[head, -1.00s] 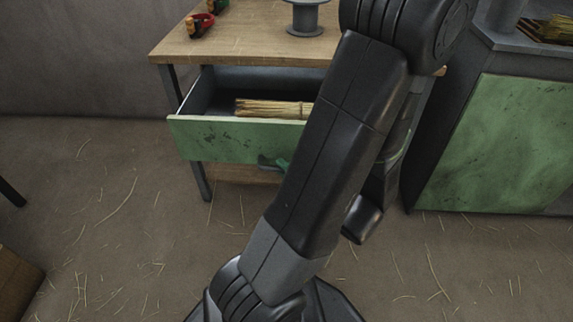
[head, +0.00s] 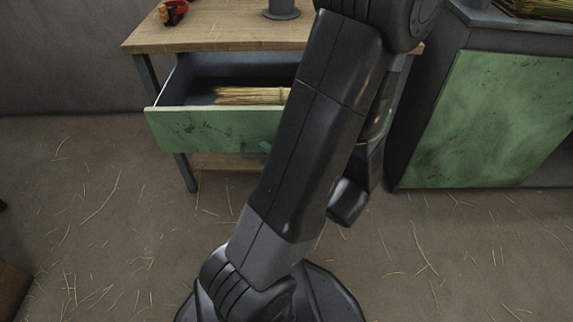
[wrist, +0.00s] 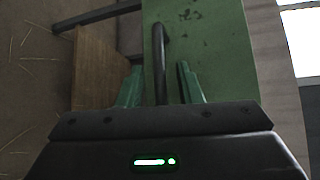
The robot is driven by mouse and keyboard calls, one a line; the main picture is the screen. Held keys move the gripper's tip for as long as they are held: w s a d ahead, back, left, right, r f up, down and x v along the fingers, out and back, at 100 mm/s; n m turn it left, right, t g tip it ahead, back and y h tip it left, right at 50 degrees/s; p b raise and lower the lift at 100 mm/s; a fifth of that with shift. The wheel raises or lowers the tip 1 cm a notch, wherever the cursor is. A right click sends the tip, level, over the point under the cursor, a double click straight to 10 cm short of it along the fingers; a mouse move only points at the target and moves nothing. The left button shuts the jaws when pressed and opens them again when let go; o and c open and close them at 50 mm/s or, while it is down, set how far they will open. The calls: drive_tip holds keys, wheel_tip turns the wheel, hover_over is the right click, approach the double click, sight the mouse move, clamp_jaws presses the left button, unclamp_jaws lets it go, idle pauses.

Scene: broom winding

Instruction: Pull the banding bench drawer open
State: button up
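The banding bench drawer (head: 215,128) has a worn green front and stands pulled out, its inside showing, with a straw bundle (head: 253,96) in it. Its dark bar handle (wrist: 160,62) is on the green front in the wrist view. My gripper (wrist: 158,75) has its two green fingers apart, one on each side of the handle, with gaps between them and the bar. In the head view my arm hides the right part of the drawer and most of the gripper.
The wooden bench top (head: 215,33) carries a red-and-black item (head: 173,12) and a grey spool-like stand (head: 282,10). A green-panelled cabinet (head: 490,115) stands to the right. The straw-littered floor (head: 100,220) left of my arm is mostly clear.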

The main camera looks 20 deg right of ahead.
drive_tip(key=p+v, duration=0.2)
drive_tip(key=v, duration=1.1)
drive_tip(key=shift+s+p, duration=0.25)
drive_tip(key=shift+p, duration=0.15)
drive_tip(key=shift+b+x, duration=1.45)
drive_tip(key=shift+x, duration=5.45)
drive_tip(key=shift+d, duration=0.1)
